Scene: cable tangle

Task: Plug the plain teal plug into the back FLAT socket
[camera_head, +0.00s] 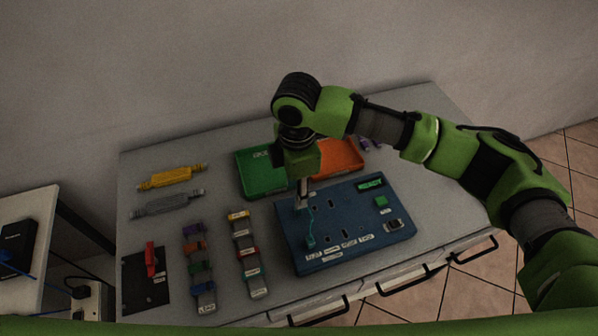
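A blue socket board (398,250) lies on the table, with several dark slots and white labels too small to read. I cannot tell which slot is the back FLAT socket. My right gripper (302,202) points down over the board's back left part. A thin teal cable (311,238) runs from the board's left part up toward its fingertips. The teal plug cannot be made out; the fingertips are small and dark, so I cannot tell whether they grip it. My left gripper is not in view.
A green tray (253,177) and an orange tray (345,158) lie behind the board, partly hidden by my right arm. Two racks of coloured blocks (199,268) (247,255), yellow (171,179) and grey (167,204) connectors, and a black plate (146,290) with a red lever lie left.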

